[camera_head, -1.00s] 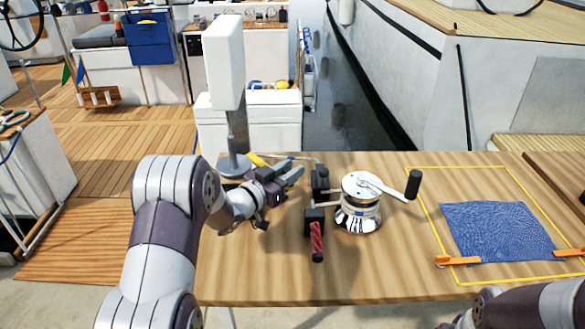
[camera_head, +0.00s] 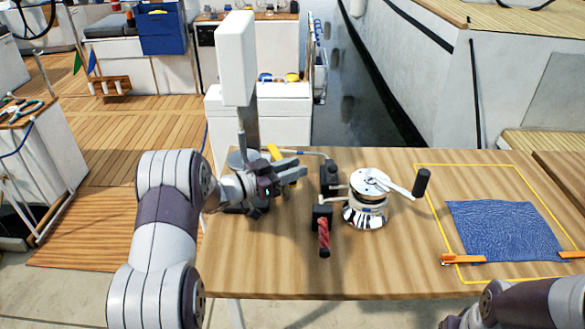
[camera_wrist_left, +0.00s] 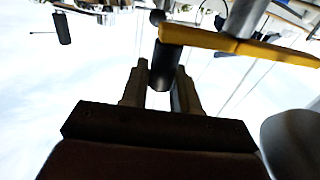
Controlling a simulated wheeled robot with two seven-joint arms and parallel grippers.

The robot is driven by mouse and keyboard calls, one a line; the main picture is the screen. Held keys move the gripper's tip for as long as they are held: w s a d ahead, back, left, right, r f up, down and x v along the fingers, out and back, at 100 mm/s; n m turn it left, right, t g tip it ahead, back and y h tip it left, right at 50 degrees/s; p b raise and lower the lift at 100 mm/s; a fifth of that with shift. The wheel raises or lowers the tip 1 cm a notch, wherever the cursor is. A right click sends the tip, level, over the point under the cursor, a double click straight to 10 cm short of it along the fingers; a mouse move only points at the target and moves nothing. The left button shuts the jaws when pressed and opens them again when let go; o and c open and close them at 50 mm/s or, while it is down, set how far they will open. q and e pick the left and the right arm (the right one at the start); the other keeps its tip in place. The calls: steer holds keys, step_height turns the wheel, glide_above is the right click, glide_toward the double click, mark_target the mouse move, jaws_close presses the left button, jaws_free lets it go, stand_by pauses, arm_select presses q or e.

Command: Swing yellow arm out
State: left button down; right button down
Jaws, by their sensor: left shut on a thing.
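The yellow arm (camera_head: 274,152) is a slim bar beside the tall post at the left end of the wooden table. My left gripper (camera_head: 298,171) is at its near end and partly hides it in the head view. In the left wrist view the yellow arm (camera_wrist_left: 240,45) runs from the top middle to the right edge. A dark round handle (camera_wrist_left: 163,68) under its end sits between the two fingers of my left gripper (camera_wrist_left: 160,90), which are shut on it. My right gripper is out of view; only part of my right arm shows at the lower right.
A white panel (camera_head: 236,58) tops the post. A chrome winch (camera_head: 365,212) with a crank stands right of my left gripper. A red-handled black fitting (camera_head: 323,235) stands between them. A blue cloth (camera_head: 505,230) lies within a yellow outline at right. The table's front middle is clear.

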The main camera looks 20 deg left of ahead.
arm_select(q)
steer(key=c, duration=1)
jaws_free()
steer(key=shift+o, duration=0.2)
steer(key=v, duration=1.2)
steer(key=shift+s+a, duration=0.2)
steer(key=shift+s, duration=0.1)
